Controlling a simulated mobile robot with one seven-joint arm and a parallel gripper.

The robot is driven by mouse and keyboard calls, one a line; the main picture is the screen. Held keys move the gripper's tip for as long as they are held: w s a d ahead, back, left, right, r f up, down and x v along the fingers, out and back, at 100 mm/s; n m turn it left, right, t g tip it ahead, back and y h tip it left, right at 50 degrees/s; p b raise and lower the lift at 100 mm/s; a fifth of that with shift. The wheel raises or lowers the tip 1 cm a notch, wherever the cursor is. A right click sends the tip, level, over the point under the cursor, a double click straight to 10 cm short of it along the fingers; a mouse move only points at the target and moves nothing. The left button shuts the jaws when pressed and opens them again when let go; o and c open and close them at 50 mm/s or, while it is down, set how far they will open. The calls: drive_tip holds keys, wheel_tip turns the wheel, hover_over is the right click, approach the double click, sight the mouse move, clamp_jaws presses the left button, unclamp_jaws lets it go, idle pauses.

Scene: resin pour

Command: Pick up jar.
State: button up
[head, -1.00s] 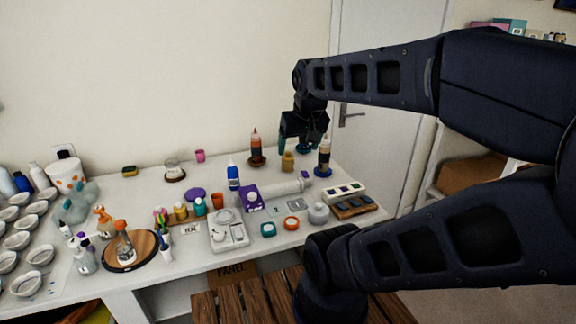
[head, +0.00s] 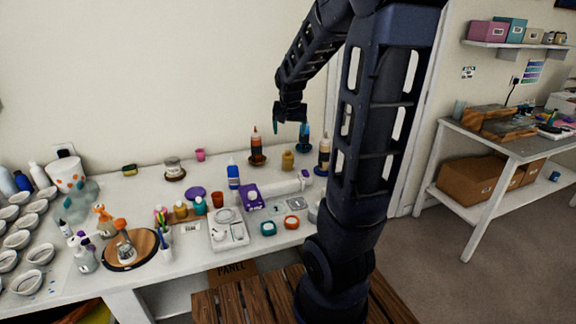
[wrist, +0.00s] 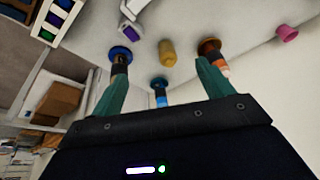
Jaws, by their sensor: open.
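A mustard-yellow jar (head: 288,160) stands upright toward the back right of the white table. It also shows in the wrist view (wrist: 167,53), beyond and between my fingertips. My gripper (head: 290,124) is open and empty, in the air above the back of the table, apart from the jar. Its two teal fingers show in the wrist view (wrist: 160,70). Smaller yellow (head: 180,211) and teal (head: 200,206) containers stand near the middle of the table, so which one is meant by jar is not certain.
Bottles on round bases flank the mustard jar: one on brown (head: 256,148), one on blue (head: 323,153), and a blue one (head: 305,136) behind. A purple item (head: 250,198) and a scale (head: 228,232) stand in front. White cups crowd the left.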

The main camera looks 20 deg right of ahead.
sight(288, 154)
drive_tip(key=shift+w+d+f+m+h, duration=0.35)
drive_tip(key=shift+w+d+f, duration=0.45)
drive_tip(key=shift+w+f, duration=1.75)
drive_tip(key=shift+w+d+f+m+h, duration=0.2)
drive_tip(key=shift+w+d+f+m, duration=0.45)
drive_tip(key=shift+w+f, duration=1.95)
drive_tip(key=shift+w+d+f+m+h, duration=0.25)
drive_tip(key=shift+w+d+f, duration=0.7)
drive_tip(key=shift+w+f, duration=1.6)
drive_tip(key=shift+s+a+f+x, duration=0.1)
drive_tip(key=shift+s+x, duration=0.05)
drive_tip(key=shift+x, duration=0.8)
drive_tip(key=shift+s+a+f+x, duration=0.1)
drive_tip(key=shift+s+x, duration=0.1)
drive_tip(key=shift+x, duration=0.75)
drive_tip(key=shift+s+a+f+x, duration=0.1)
drive_tip(key=shift+s+x, duration=0.05)
drive_tip(key=shift+x, duration=0.75)
drive_tip(key=c, duration=1.3)
drive_tip(key=shift+r, duration=0.15)
